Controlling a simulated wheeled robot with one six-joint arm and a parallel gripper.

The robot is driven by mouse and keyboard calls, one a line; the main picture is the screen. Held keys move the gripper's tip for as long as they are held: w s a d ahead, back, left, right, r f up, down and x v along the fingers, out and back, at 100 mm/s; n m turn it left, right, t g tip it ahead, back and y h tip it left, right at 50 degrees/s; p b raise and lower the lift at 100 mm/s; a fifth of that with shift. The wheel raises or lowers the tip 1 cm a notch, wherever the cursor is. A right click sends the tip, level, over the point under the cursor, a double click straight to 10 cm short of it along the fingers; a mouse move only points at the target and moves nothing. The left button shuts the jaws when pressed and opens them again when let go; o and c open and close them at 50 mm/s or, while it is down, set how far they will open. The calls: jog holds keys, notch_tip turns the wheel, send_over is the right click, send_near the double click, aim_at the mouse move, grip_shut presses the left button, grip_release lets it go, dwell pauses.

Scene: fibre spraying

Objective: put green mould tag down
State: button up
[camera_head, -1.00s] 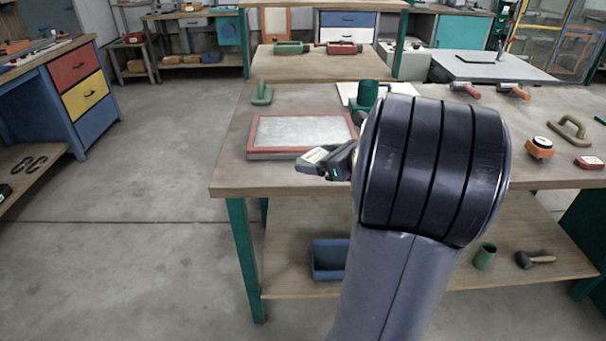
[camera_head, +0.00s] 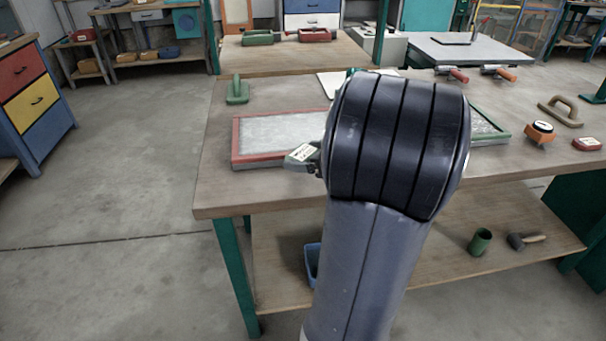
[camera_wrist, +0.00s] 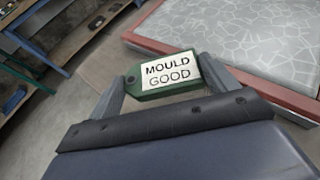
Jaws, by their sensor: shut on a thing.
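The green mould tag (camera_wrist: 166,75) has a white label reading "MOULD GOOD". My gripper (camera_wrist: 165,82) is shut on it, with one finger at each end of the tag in the wrist view. In the head view the tag (camera_head: 303,153) shows at the left of my arm, by the front edge of a red-framed mould (camera_head: 237,146). My arm hides most of my gripper there. The wrist view shows the mould's red frame (camera_wrist: 180,55) beyond and to the right of the tag. I cannot tell whether the tag touches the table (camera_head: 225,187).
A green-handled tool (camera_head: 237,92) stands behind the mould. A green-framed mould (camera_head: 488,128) is partly hidden behind my arm. At the right are an orange tool (camera_head: 540,132), a red tag (camera_head: 587,144) and a brown float (camera_head: 561,110). The table's front left is clear.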

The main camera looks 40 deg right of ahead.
aim_at(308, 181)
jog(key=shift+f+b, duration=0.45)
jog(key=shift+f, duration=2.2)
jog(key=shift+f, duration=0.2)
jog(key=o, duration=0.7)
jog(key=shift+s+r, duration=0.15)
jog(key=shift+r, duration=0.2)
jog(key=p+v, duration=0.1)
jog(key=v, duration=1)
jog(key=shift+s+d, duration=0.1)
jog(key=shift+s, duration=0.25)
